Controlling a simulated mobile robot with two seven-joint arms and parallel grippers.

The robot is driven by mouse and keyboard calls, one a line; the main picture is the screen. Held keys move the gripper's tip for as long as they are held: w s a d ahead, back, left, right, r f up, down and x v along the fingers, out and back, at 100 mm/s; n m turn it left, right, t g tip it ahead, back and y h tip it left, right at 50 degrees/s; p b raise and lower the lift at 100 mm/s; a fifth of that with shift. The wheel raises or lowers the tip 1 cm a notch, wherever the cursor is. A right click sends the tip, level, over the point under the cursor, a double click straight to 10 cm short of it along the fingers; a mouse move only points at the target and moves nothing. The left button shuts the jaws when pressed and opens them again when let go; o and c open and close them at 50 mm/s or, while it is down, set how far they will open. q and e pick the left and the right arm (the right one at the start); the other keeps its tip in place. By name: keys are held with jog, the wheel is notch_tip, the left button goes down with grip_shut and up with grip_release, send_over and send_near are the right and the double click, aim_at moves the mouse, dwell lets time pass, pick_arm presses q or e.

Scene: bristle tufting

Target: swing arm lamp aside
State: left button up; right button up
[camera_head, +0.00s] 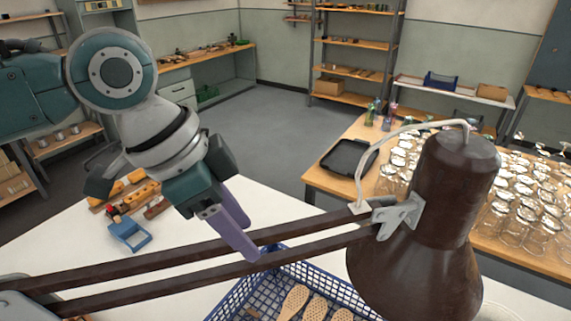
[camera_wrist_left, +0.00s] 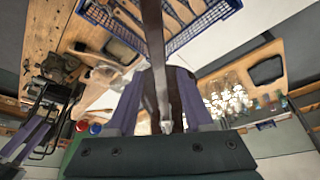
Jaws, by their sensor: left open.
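The lamp has a dark brown shade (camera_head: 430,235) at the right of the head view and two parallel brown arm bars (camera_head: 160,262) running in from the lower left. A grey bracket (camera_head: 398,216) joins them, with a pale cable looping above. My left gripper (camera_head: 238,228) is open at the bars, one purple finger reaching down in front of them. In the left wrist view a brown lamp bar (camera_wrist_left: 154,50) runs between the spread fingers; contact cannot be told. At the left edge of that view, purple finger-like parts (camera_wrist_left: 28,138) may be my right gripper; their state is unclear.
A blue basket (camera_head: 240,296) with wooden brush pieces stands below the lamp on the white table (camera_head: 280,205). A wooden table (camera_head: 325,180) with a black tray and many glasses is behind the shade.

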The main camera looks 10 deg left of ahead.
pick_arm(q)
grip_shut()
dwell(0.4)
dwell(1.0)
